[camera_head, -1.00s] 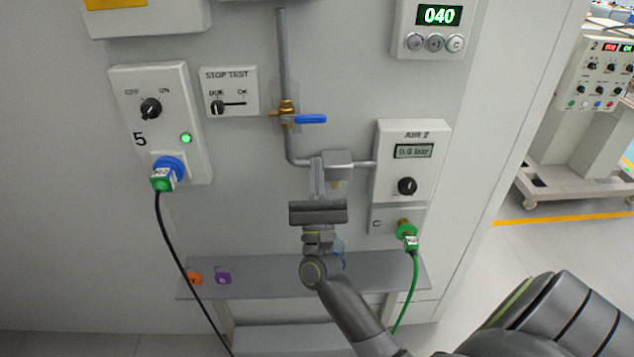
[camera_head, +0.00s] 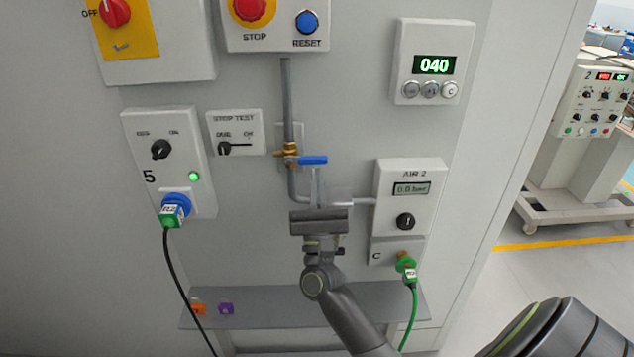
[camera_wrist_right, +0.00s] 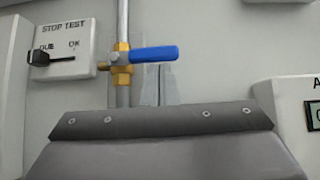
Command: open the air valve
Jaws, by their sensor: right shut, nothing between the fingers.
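The air valve is a brass body (camera_head: 290,150) on a vertical grey pipe, with a blue lever handle (camera_head: 313,160) pointing right, across the pipe. In the right wrist view the blue handle (camera_wrist_right: 154,54) and brass body (camera_wrist_right: 121,57) show just beyond my gripper. My right gripper (camera_head: 316,182) is shut and empty, its fingers pointing up just below the handle; I cannot tell whether they touch it. In the right wrist view its fingertips (camera_wrist_right: 158,84) are together under the handle. The AIR 2 panel (camera_head: 408,172) to the right reads about 0.0 bar. My left gripper is not in view.
The STOP TEST switch panel (camera_head: 236,132) is left of the valve. Panel 5 (camera_head: 166,150), with a cable plugged in, is farther left. STOP (camera_head: 249,8) and RESET (camera_head: 307,22) buttons are above. A grey shelf (camera_head: 265,308) lies below. A green hose (camera_head: 413,312) hangs at right.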

